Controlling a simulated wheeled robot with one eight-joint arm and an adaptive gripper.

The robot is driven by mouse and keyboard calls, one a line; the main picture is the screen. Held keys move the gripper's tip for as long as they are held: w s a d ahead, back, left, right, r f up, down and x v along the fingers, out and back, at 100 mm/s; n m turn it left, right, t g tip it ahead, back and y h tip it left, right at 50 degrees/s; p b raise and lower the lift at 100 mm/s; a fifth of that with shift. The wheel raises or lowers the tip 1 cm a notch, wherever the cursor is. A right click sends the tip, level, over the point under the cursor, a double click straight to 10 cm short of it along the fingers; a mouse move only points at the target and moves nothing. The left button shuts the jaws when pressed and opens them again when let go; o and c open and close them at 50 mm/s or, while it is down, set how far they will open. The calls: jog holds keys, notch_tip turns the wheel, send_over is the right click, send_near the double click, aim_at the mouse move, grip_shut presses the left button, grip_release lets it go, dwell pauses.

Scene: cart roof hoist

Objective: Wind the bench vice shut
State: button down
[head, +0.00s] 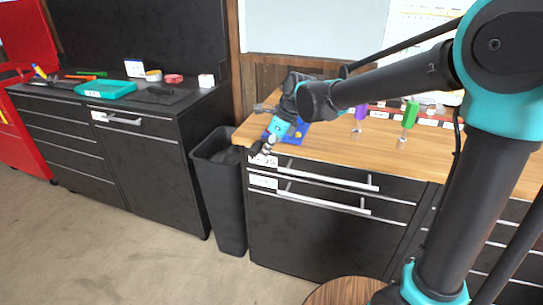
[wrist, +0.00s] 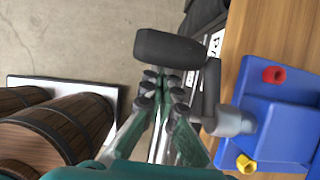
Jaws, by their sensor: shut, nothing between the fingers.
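The blue bench vice (head: 301,137) sits at the left front corner of the wooden bench, partly hidden behind my arm. In the wrist view the vice (wrist: 285,128) is at the right, with a red knob (wrist: 274,75) and a yellow knob (wrist: 246,164). A grey shaft (wrist: 234,121) leads from it to a black crank arm (wrist: 211,92), which ends in a thick black grip (wrist: 170,48). My gripper (wrist: 163,78) is shut and empty, its tips just below the grip; I cannot tell whether they touch. In the head view my gripper (head: 264,146) is at the bench's front edge.
A wooden bench top (head: 345,146) has a purple-handled tool (head: 360,112) and a green-handled tool (head: 410,113). Drawer handles (head: 325,200) stick out below. A black bin (head: 222,190) stands left of the bench. Wooden barrels (wrist: 75,122) show at the wrist view's left. Floor between is clear.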

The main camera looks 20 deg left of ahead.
jog(key=shift+a+r, duration=0.15)
jog(key=shift+a, duration=0.05)
jog(key=shift+a+r, duration=0.3)
jog(key=shift+r, duration=0.1)
jog(key=shift+f, duration=0.1)
